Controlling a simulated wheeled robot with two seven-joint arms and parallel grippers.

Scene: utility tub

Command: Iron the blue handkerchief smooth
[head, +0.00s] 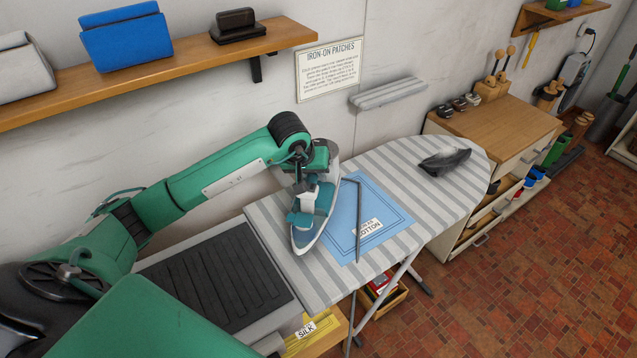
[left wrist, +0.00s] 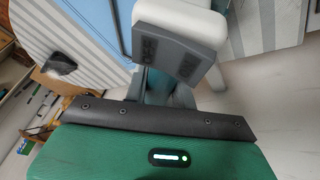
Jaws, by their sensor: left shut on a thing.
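No clear creases show at this size. A white and teal iron (head: 306,238) is at its left edge, overlapping it in the head view; I cannot tell whether its sole touches the cloth. My left gripper (head: 311,192) is shut on the iron's handle and hides part of it. My right gripper is not in view.
A thin dark rod (head: 358,225) crosses over the cloth in the head view. A dark pointed object (head: 446,160) sits toward the board's far right end. A dark ribbed pad (head: 215,279) is left of the board. A wooden shelf (head: 170,63) overhangs behind.

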